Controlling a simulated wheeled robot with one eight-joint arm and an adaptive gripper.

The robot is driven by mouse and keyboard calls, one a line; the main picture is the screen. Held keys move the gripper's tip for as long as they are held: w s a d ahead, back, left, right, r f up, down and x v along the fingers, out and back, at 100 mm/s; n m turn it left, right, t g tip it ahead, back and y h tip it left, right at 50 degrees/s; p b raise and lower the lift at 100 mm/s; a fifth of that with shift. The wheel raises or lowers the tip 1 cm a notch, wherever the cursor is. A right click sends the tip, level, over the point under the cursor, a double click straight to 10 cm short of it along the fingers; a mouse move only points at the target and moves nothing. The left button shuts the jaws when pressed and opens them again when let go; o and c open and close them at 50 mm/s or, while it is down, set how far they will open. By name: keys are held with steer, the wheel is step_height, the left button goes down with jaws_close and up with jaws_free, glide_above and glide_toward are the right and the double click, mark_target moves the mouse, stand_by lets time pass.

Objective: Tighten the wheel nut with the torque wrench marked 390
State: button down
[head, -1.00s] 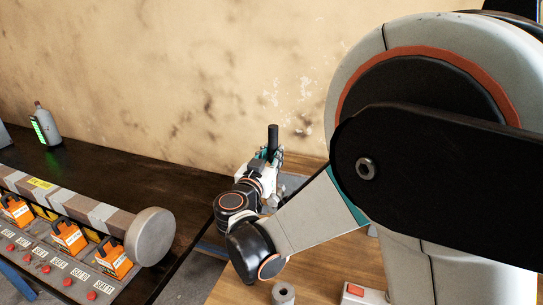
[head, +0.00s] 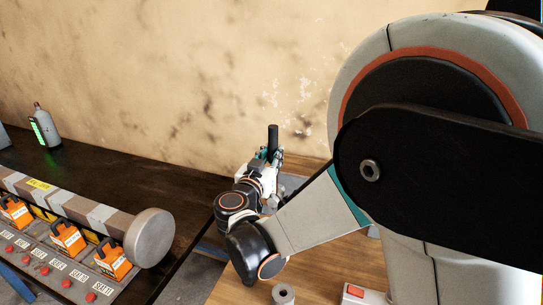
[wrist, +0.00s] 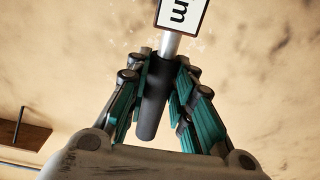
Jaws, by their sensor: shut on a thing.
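My gripper (head: 268,163) is at the far end of my arm, above the wooden table near the wall. It is shut on the black handle of a torque wrench (head: 273,136), which stands up out of the jaws. In the wrist view the handle (wrist: 152,108) lies between the teal fingers, with a silver shaft and a white label (wrist: 182,14) above. Only the letter "m" shows on the label, so the number cannot be read. No wheel nut can be made out. The axle (head: 105,214) lies on the left bench with its round grey end towards the right.
Orange boxes (head: 68,238) stand in a row before the axle, above a panel with red buttons. A bottle (head: 47,124) stands at the back left. A small grey cylinder (head: 283,294) and a red-button box (head: 355,292) sit on the wooden table. A gap separates bench and table.

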steer(key=shift+x, duration=1.1)
stand_by(0.4)
steer(key=s+d+f+m, duration=0.2)
steer(key=s+d+m, duration=0.1)
steer(key=d+m, duration=0.3)
steer(key=shift+d+f, duration=0.2)
steer(key=shift+d, duration=1)
stand_by(2.4)
steer(key=shift+s, duration=0.15)
